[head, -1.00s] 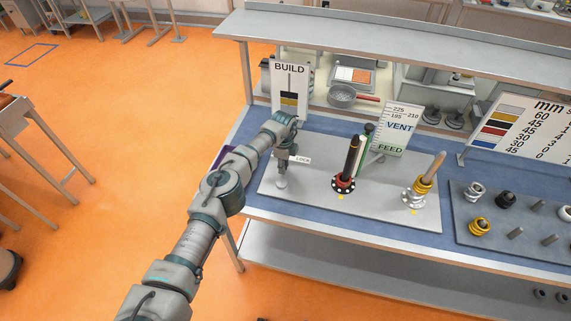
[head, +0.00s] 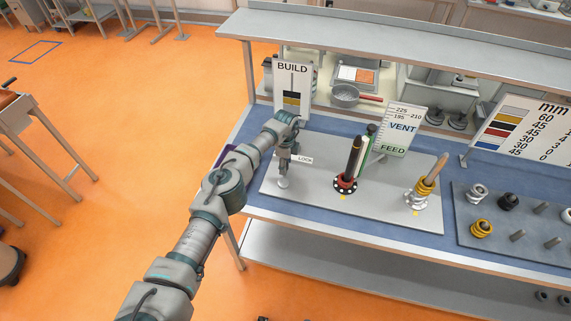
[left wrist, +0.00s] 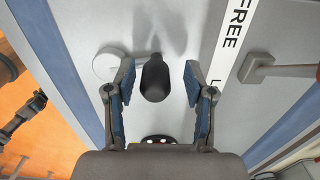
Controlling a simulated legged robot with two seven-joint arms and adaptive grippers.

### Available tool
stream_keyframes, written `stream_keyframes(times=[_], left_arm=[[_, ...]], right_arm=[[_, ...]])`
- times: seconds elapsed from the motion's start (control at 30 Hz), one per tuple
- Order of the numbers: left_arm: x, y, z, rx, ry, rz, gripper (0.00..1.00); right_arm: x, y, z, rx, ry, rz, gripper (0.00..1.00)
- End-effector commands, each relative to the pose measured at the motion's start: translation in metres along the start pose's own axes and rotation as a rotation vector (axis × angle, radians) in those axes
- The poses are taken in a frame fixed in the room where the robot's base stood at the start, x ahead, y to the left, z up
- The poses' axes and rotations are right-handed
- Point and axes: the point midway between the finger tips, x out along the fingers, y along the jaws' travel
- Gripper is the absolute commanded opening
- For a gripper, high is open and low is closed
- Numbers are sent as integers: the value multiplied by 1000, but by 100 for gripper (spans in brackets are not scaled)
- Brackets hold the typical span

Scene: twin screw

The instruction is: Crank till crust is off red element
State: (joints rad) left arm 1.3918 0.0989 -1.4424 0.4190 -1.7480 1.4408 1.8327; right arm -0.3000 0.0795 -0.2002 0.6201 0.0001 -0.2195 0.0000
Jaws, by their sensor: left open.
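The red element (head: 346,182) stands on the grey plate (head: 310,207), with a dark rod tilted up out of it. At this size I cannot tell whether crust is on it. My left gripper (head: 285,172) is at the plate's left end, above a pale round disc (head: 283,183). In the left wrist view my left gripper (left wrist: 158,78) is open. Its blue-padded fingers are on either side of a black knob (left wrist: 155,80), with gaps showing on both sides. A pale disc (left wrist: 109,64) with a thin arm lies behind the knob. My right gripper is not in view.
A LOCK label (head: 304,160) is beside my gripper; a FREE label (left wrist: 238,42) shows in the wrist view. A BUILD sign (head: 292,87) and a VENT/FEED sign (head: 402,128) stand behind. A yellow-ringed post (head: 424,188) and a parts plate (head: 465,222) are to the right.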

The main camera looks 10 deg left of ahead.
Motion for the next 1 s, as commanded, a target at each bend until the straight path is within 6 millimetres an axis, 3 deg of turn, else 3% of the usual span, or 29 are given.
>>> stream_keyframes(times=[0.17,0.6,0.77,1.0], left_arm=[[-13,0,0,2,1,0,54],[-102,-4,0,0,0,0,54],[-116,-4,0,1,-1,2,54],[-118,-4,0,0,0,2,54]], right_arm=[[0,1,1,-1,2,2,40],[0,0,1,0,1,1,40],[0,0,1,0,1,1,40],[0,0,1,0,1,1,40]])
